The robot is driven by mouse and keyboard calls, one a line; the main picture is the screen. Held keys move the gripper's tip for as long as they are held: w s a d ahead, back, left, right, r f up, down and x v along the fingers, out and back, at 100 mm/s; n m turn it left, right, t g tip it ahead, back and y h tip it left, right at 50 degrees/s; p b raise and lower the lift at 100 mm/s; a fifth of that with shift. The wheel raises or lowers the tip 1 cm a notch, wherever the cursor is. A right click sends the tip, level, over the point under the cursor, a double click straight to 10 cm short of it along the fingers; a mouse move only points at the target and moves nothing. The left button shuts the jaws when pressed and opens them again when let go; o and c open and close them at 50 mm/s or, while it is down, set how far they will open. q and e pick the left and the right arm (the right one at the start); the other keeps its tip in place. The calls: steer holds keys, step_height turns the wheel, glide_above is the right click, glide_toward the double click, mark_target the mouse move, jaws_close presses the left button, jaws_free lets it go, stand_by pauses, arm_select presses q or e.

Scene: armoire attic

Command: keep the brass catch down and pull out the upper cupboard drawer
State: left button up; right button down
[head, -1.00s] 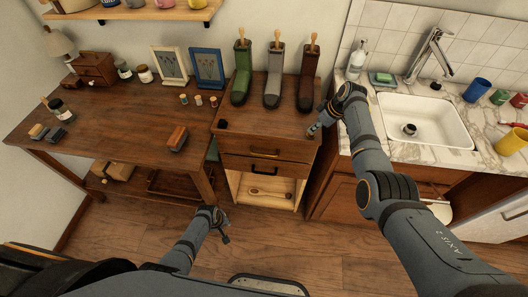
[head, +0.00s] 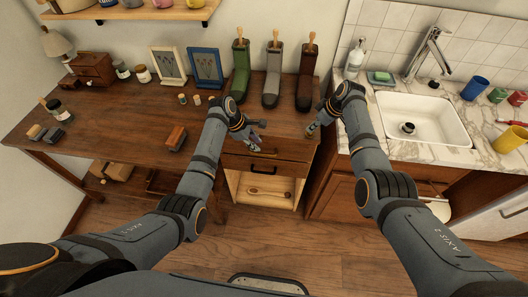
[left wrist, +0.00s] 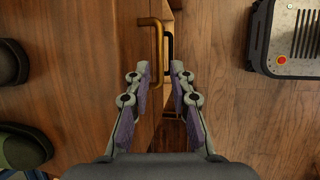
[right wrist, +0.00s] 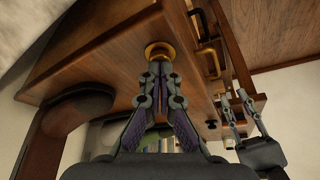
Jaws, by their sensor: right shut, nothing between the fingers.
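The cupboard's upper drawer (head: 285,153) looks shut. Its brass handle (left wrist: 156,40) shows in the left wrist view, in line with the gap between my left gripper's fingers (left wrist: 160,72). That gripper is open and empty, close in front of the drawer; whether it touches the handle I cannot tell. In the head view my left gripper (head: 256,141) hides part of the drawer front. The round brass catch (right wrist: 160,49) is on the cupboard beside the fingertips of my right gripper (right wrist: 160,70). That gripper is shut and empty, its tips at the catch. How far down the catch is, I cannot tell.
A black handle (head: 262,168) is on the lower drawer, above an open lit compartment (head: 263,188). Several boots (head: 272,90) stand on the cupboard top. The sink counter (head: 400,140) is close on the right, a long table (head: 110,125) on the left.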

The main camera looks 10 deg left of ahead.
mark_target(264, 155)
arm_select(q)
steer(key=x, duration=0.8)
steer(key=shift+f, duration=0.15)
steer(key=shift+c, duration=0.2)
jaws_close()
